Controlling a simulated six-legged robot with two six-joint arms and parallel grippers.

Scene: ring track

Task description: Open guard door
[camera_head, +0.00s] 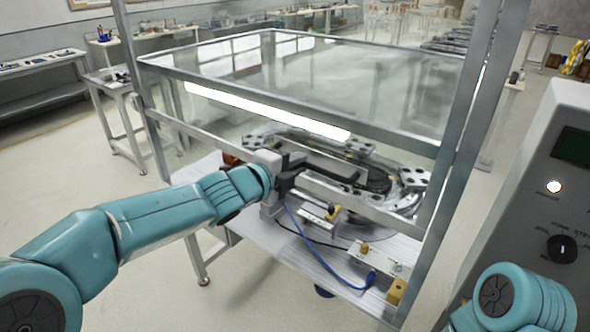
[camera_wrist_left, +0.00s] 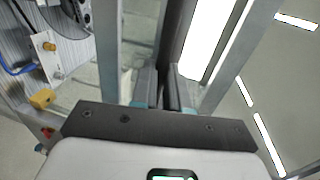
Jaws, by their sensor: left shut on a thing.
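The guard door is a clear panel in a grey metal frame; its lower rail (camera_head: 385,217) crosses the front of the machine. A long dark handle (camera_head: 325,162) runs along this rail. My left gripper (camera_head: 287,172) is shut on the left part of the handle. In the left wrist view, the fingers of my left gripper (camera_wrist_left: 168,88) close around the dark handle bar (camera_wrist_left: 184,38). I cannot tell how far the door stands from its frame. My right arm shows at the bottom right, but its gripper is out of view.
Behind the rail lies a ring track (camera_head: 405,200) on the bench. A bright light bar (camera_head: 270,110) hangs above it. A blue cable (camera_head: 312,252) and small fittings lie in front. A control cabinet (camera_head: 545,215) stands at the right. The floor at left is clear.

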